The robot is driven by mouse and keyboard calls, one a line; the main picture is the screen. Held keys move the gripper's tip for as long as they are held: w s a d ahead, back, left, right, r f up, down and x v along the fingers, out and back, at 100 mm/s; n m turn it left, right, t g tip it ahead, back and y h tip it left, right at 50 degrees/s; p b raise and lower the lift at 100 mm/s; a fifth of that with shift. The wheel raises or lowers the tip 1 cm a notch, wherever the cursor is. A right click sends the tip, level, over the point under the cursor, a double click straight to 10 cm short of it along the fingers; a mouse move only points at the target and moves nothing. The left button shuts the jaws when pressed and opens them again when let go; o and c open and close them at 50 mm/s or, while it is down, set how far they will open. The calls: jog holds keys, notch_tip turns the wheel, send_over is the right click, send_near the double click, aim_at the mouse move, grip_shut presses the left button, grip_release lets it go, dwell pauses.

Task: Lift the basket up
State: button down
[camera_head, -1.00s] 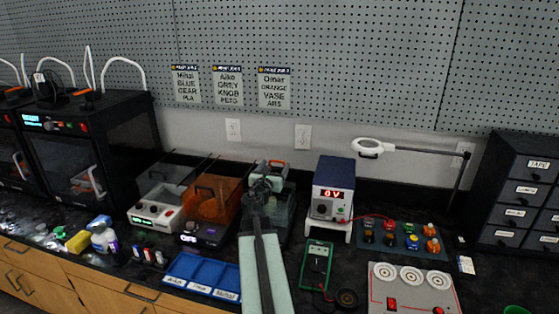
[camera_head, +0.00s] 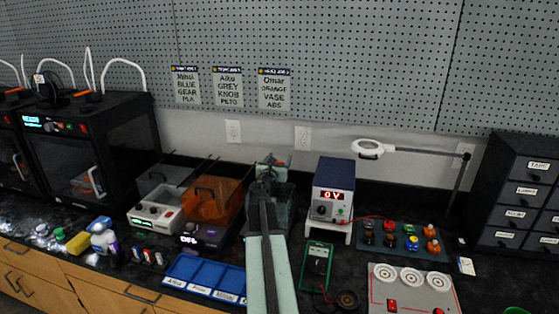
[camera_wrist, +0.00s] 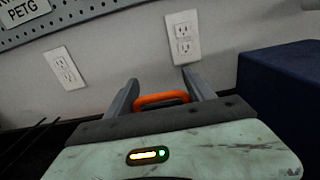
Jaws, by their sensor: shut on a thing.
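My gripper (camera_head: 271,163) is over the dark see-through tank (camera_head: 283,208) at the middle of the bench, left of the blue power supply. In the wrist view, my gripper's two grey fingers (camera_wrist: 160,97) stand on either side of an orange handle (camera_wrist: 160,98), the visible part of the basket, and are shut on it. The rest of the basket is hidden below the handle in the wrist view and behind my arm in the head view. I cannot tell how far the basket is from the tank's bottom.
The power supply (camera_head: 333,187) stands close on the right of the tank. An orange-lidded machine (camera_head: 211,200) is close on the left. A blue sorting tray (camera_head: 204,275) and a green multimeter (camera_head: 317,266) lie in front. The pegboard wall (camera_head: 330,60) is behind.

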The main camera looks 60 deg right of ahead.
notch_tip(320, 180, up, 8)
jog(key=p, duration=0.8)
jog(key=c, duration=0.6)
grip_release()
jog(key=shift+c, duration=0.2)
jog(key=v, duration=0.7)
jog(key=shift+a, duration=0.35)
